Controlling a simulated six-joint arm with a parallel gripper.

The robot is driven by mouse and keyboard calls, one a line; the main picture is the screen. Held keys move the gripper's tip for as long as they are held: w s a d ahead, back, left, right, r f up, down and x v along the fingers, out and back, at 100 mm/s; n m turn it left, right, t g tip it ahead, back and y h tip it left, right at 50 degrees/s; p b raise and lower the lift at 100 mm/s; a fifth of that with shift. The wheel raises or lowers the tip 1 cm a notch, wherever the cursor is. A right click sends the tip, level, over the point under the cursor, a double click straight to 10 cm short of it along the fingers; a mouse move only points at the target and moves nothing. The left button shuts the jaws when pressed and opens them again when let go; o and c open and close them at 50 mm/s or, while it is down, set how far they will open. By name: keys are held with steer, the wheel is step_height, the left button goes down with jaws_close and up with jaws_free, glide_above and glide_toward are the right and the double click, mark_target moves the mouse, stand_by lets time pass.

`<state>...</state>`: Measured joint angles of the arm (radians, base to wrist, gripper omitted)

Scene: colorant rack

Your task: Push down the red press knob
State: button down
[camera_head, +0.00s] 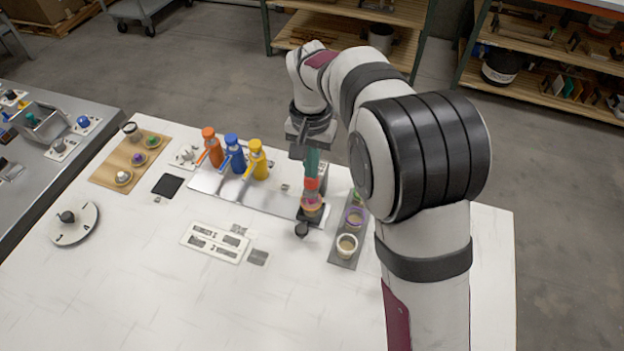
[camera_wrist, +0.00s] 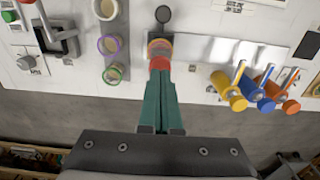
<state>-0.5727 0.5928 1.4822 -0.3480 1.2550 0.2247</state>
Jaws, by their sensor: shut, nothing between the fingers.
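The red press knob (camera_head: 312,184) tops a small press with an orange-pink round body (camera_head: 312,203) on a black base at the right end of the metal plate. My gripper (camera_head: 312,174) is shut and empty, its teal fingers pointing down right above the knob. In the wrist view the fingertips (camera_wrist: 160,76) meet the edge of the red knob (camera_wrist: 159,63) and partly cover it. I cannot tell whether they touch it or hover just above. A black round piece (camera_head: 302,230) sits at the front of the base.
Orange, blue and yellow pump bottles (camera_head: 258,160) stand on the metal plate (camera_head: 235,192) to the left. A dark tray (camera_head: 343,259) with several ringed cups lies close on the right. A white panel (camera_head: 215,243) lies in front.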

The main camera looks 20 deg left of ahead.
steer(key=shift+f, duration=0.1)
steer(key=shift+f, duration=1.05)
steer(key=shift+r, duration=1.1)
steer(key=shift+r, duration=2)
